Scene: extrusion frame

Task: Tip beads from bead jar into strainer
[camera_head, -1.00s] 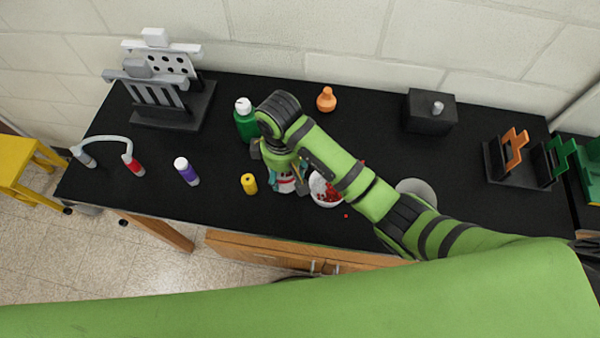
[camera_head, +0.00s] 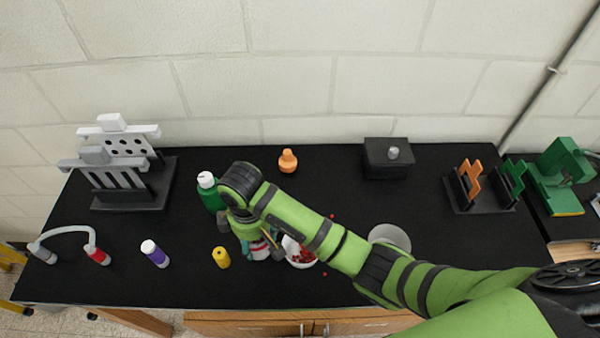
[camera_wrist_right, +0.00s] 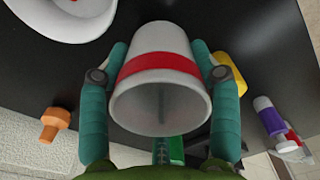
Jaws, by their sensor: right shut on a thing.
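My right gripper (camera_head: 252,243) is shut on the bead jar, a white tapered cup with a red band. The jar (camera_wrist_right: 160,85) fills the middle of the right wrist view, between the two teal fingers. In the head view the arm hides most of it. The strainer (camera_head: 299,253) is a white bowl just right of the gripper, with red beads (camera_head: 305,257) inside. The forearm partly covers it. I cannot see how many beads are in the jar. My left gripper is out of view.
Loose red beads (camera_head: 332,216) lie near the strainer. An orange bottle (camera_head: 288,161) and black box (camera_head: 386,160) stand behind. A grey disc (camera_head: 390,236) lies right.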

